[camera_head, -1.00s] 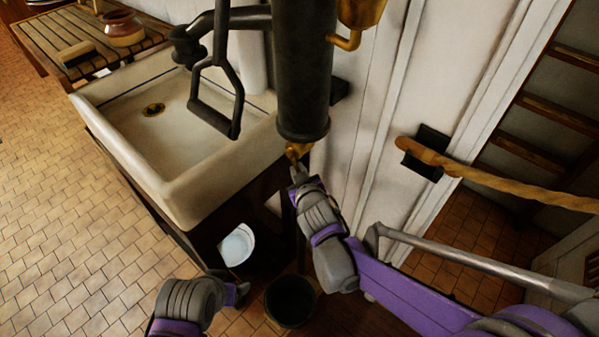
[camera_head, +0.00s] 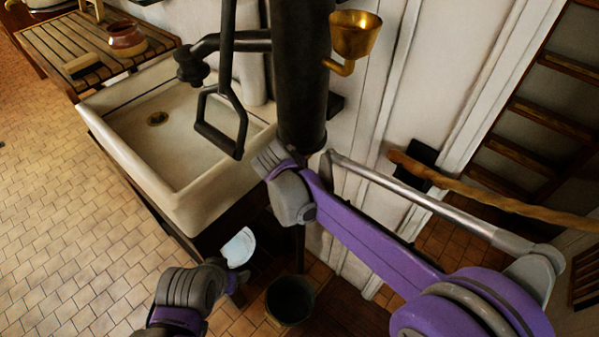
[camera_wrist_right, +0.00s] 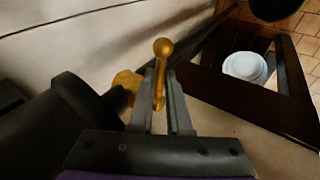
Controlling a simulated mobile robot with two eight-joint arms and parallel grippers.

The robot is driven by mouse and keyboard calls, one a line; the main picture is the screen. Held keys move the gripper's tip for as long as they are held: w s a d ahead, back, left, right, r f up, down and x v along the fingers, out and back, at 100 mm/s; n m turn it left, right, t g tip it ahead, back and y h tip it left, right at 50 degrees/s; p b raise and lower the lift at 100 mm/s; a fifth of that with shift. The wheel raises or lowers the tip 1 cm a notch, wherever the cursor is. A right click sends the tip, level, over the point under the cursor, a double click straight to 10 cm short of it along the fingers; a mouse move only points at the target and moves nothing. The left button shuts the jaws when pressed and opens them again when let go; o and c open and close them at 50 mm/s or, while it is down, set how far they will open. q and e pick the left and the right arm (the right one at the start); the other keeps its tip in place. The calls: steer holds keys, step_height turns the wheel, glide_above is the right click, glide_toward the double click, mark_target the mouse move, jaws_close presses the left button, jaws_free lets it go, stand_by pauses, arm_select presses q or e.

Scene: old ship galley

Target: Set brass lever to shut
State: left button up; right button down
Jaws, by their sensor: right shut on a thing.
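The brass lever (camera_wrist_right: 162,48) shows in the right wrist view as a thin stem with a round knob, beside a brass fitting (camera_wrist_right: 127,86) on the dark pump cylinder (camera_wrist_right: 75,115). My right gripper (camera_wrist_right: 160,78) is shut on the lever's stem, with the knob sticking out past the fingertips. In the head view, my right wrist hides the lever at the foot of the black pump cylinder (camera_head: 301,80). My left gripper (camera_head: 240,279) is low at the bottom centre, beside the sink cabinet. I cannot tell whether its fingers are open.
A pale sink (camera_head: 160,140) stands left of the pump, under the black pump handle (camera_head: 222,130). A brass cup (camera_head: 355,33) is fixed to the pump. A dark bucket (camera_head: 289,300) and a white bowl (camera_head: 239,247) are low down. A rope (camera_head: 480,195) spans the right side.

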steer(key=shift+r+n+g+h, duration=0.35)
steer(key=shift+g+h, duration=0.15)
steer(key=shift+h, duration=0.2)
steer(key=c, duration=0.9)
jaws_free()
steer(key=shift+r, duration=0.1)
steer(key=shift+o, duration=0.2)
